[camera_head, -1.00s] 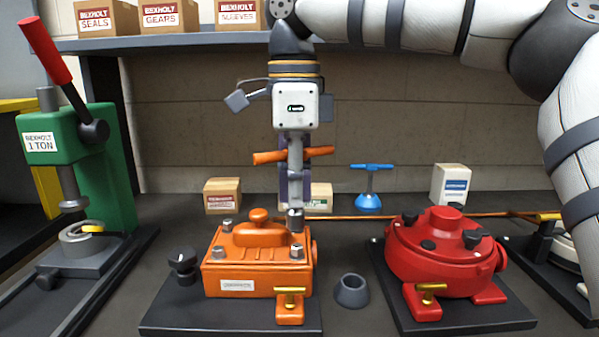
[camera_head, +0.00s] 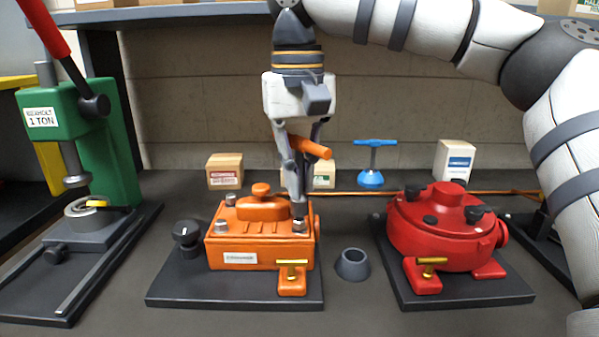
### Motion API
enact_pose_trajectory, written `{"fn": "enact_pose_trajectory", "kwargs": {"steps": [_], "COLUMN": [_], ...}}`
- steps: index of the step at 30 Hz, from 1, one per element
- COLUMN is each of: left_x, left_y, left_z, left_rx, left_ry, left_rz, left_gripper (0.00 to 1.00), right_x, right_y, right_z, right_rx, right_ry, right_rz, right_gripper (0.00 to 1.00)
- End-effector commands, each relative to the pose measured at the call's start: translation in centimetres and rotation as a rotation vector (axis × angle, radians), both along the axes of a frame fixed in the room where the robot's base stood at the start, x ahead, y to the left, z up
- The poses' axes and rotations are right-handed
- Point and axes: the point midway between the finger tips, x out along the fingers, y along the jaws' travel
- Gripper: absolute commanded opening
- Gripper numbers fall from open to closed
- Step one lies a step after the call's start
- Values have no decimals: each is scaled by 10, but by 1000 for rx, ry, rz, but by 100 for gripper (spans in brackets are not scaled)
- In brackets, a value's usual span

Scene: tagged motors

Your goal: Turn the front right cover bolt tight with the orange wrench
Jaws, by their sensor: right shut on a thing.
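My right gripper (camera_head: 299,150) comes down from above, shut on the orange wrench (camera_head: 312,147). The wrench's orange cross handle points toward the camera and slightly right, and its grey shaft stands about upright below the fingers. The shaft's lower end is over the front right cover bolt (camera_head: 299,227) of the orange motor (camera_head: 218,253) and appears to meet it; how deep the socket sits is not clear. Other grey bolts show at the front left (camera_head: 221,227) and back left (camera_head: 230,199) of the cover. The back right corner is hidden by the wrench. My left gripper is out of view.
A red motor (camera_head: 440,240) stands to the right, with a grey cone-shaped ring (camera_head: 352,264) between the motors. A green press (camera_head: 108,140) stands at left. A blue T-handled tool (camera_head: 372,178) and small boxes (camera_head: 225,171) are behind. The front bench strip is clear.

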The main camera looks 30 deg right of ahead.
Motion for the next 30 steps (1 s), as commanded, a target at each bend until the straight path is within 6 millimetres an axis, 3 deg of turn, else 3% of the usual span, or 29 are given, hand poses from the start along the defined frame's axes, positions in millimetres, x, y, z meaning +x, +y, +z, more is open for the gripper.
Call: {"fn": "enact_pose_trajectory", "kwargs": {"steps": [30], "left_x": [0], "left_y": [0], "left_z": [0], "left_rx": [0], "left_ry": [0], "left_rz": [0], "left_gripper": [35], "right_x": [0], "right_y": [0], "right_z": [-24], "right_rx": [1], "right_ry": [0], "right_rz": [-4], "right_gripper": [0]}}
